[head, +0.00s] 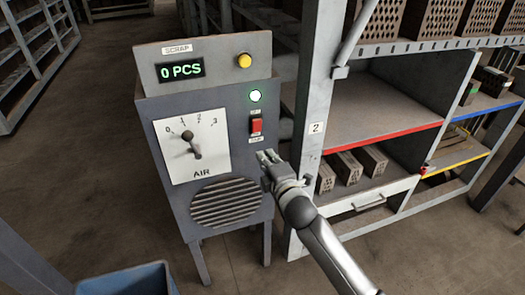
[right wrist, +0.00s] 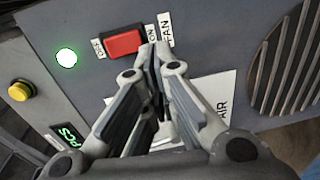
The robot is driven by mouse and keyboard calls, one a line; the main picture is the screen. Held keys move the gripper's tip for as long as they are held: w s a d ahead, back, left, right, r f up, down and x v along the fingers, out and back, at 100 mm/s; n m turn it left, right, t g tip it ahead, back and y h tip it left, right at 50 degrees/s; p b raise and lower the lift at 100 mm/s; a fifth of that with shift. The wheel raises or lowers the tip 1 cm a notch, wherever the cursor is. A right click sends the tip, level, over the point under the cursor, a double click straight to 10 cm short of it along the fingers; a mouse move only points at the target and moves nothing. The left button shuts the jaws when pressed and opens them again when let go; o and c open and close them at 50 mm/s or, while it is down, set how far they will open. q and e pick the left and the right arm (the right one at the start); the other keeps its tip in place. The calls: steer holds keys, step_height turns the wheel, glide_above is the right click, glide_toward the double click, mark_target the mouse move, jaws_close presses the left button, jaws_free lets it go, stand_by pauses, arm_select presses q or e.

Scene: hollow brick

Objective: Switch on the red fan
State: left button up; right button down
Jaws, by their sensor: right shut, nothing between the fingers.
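A grey cabinet (head: 226,155) stands left of centre in the head view. On its front is a red rocker switch (head: 256,126), which also shows in the right wrist view (right wrist: 125,42) between OFF and ON labels, with a FAN label beside ON. Which side is pressed in I cannot tell. A round lamp (head: 255,96) near its OFF end glows pale green. A slatted round grille (head: 227,203) is lower on the front. My right gripper (head: 267,157) is shut and empty, its fingertips (right wrist: 155,52) close to the switch's ON end; contact is unclear. My left gripper is out of view.
The cabinet also carries an AIR dial (head: 192,146), a yellow button (head: 244,60) and a "0 PCS" display (head: 181,71). A shelf rack's upright (head: 318,125) stands close on the right. A blue bin (head: 125,281) is at lower left. Open floor lies left.

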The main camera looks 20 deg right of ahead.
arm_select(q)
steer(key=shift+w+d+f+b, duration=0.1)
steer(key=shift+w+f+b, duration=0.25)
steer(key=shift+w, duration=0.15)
arm_select(e)
steer(key=s, duration=0.6)
steer(key=shift+f, duration=0.2)
steer(key=s+d+f+m+g, duration=0.1)
steer(key=s+f+m+g, duration=0.15)
steer(key=f, duration=0.95)
steer(key=s+d+f+m+g, duration=0.1)
steer(key=s+f+m+g, duration=0.15)
steer(key=f, duration=1.05)
steer(key=s+f+m+g, duration=0.35)
steer(key=s+f, duration=0.75)
steer(key=f, duration=0.4)
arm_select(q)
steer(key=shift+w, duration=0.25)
arm_select(e)
steer(key=s+f+m+g, duration=0.2)
steer(key=s+f, duration=0.4)
steer(key=s, duration=0.6)
steer(key=s+f+m+g, duration=0.3)
steer(key=s+f, duration=0.3)
steer(key=s, duration=0.5)
steer(key=s+d+f+m+g, duration=0.1)
steer(key=s+f, duration=0.5)
steer(key=s, duration=0.6)
steer(key=shift+s+m+g+h, duration=0.3)
steer(key=shift+m+g, duration=0.45)
